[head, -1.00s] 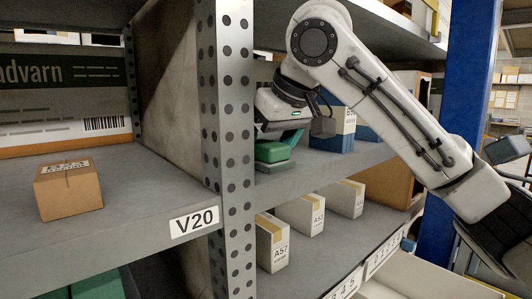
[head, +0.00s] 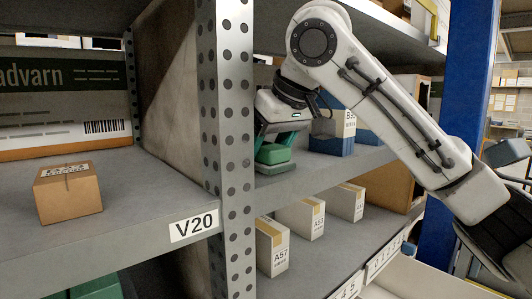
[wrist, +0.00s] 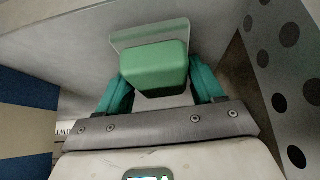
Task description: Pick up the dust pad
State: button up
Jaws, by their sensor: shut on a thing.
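The dust pad (head: 272,154) is a green block on a paler, flat base, on the middle shelf just right of the perforated post in the head view. In the wrist view the pad (wrist: 155,66) sits between my two teal fingers, with its pale base plate showing beyond it. My gripper (head: 277,142) reaches down over the pad and is shut on it, one finger on each side. I cannot tell whether the pad's base still touches the shelf.
The perforated post (head: 228,130) stands close left of my gripper. A blue and white box (head: 333,133) is to the right on the same shelf. White boxes (head: 301,219) stand on the shelf below. A brown carton (head: 68,193) sits on the left shelf.

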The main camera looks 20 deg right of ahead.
aim_at(265, 145)
jog(key=shift+r, duration=0.3)
notch_tip(265, 145, up, 2)
jog(key=shift+a+r+b, duration=0.1)
jog(key=shift+r+b, duration=0.1)
jog(key=shift+b, duration=0.6)
jog(key=s+d+r+b, duration=0.3)
jog(key=s+r, duration=0.6)
jog(key=s, duration=0.4)
jog(key=shift+s+d+r+b, duration=0.3)
jog(key=shift+d+r+b, duration=0.1)
jog(key=shift+b, duration=0.1)
jog(key=o, duration=0.5)
jog(key=c, duration=0.4)
